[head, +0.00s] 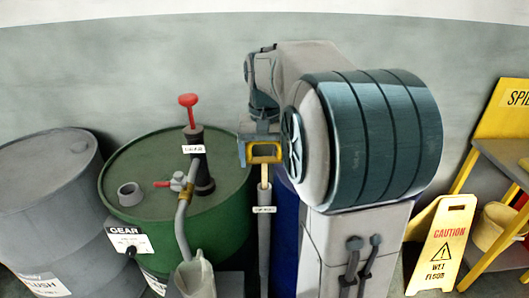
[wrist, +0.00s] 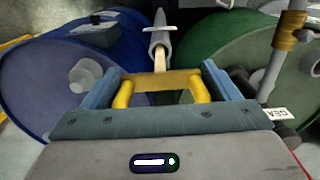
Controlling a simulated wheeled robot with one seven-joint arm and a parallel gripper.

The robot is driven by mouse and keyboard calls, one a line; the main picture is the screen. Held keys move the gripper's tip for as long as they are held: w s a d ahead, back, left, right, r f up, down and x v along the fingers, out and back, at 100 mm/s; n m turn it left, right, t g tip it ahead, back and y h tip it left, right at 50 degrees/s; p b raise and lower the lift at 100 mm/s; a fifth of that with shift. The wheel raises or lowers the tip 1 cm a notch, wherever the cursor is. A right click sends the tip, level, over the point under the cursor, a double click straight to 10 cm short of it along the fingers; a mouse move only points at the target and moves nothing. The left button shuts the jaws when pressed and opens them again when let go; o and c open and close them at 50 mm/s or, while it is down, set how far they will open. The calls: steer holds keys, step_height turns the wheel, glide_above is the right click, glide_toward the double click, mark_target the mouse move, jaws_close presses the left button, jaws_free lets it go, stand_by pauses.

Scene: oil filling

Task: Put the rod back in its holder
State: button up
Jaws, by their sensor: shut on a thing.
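My gripper (head: 262,143) is shut on the yellow D-shaped handle (head: 265,160) of the rod. In the wrist view the handle (wrist: 165,79) lies between the two blue-grey fingers of my gripper (wrist: 160,84). A short pale length of the rod (head: 264,176) shows below the handle, upright in the head view. It runs down to the top of the grey tube-like holder (head: 264,240), which carries a white label. The wrist view shows the rod (wrist: 159,60) meeting the holder's mouth (wrist: 160,38). The rod's lower part is hidden, apparently inside the holder.
A green drum (head: 135,165) with a red-handled pump (head: 198,160) stands left of the holder. A blue drum (head: 285,240) is behind it, partly hidden by my arm. A grey jug (head: 195,280) is at the front. A yellow wet-floor sign (head: 441,245) stands at right.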

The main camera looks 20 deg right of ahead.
mark_target(265, 178)
steer(key=shift+f+b, duration=2.2)
steer(key=shift+f, duration=1.4)
steer(key=o, duration=0.9)
step_height(265, 178, up, 14)
steer(key=shift+f+p, duration=0.1)
steer(key=shift+p, duration=0.75)
steer(key=s+a+f+n+t, duration=0.1)
steer(key=s+a+f, duration=0.2)
steer(key=s+f, duration=0.2)
steer(key=s+a+f+n+t+p, duration=0.1)
steer(key=s+a+f, duration=0.2)
steer(key=s+f, duration=0.2)
steer(key=s+a+f+n+t+p, duration=0.1)
steer(key=s+a+f+n, duration=0.1)
steer(key=s, duration=0.4)
steer(key=shift+s+a+f, duration=0.2)
steer(key=shift+a+f, duration=0.15)
steer(key=shift+f, duration=0.35)
steer(key=shift+s+a+f, duration=0.15)
steer(key=shift+a+f, duration=0.15)
steer(key=shift+f, duration=0.4)
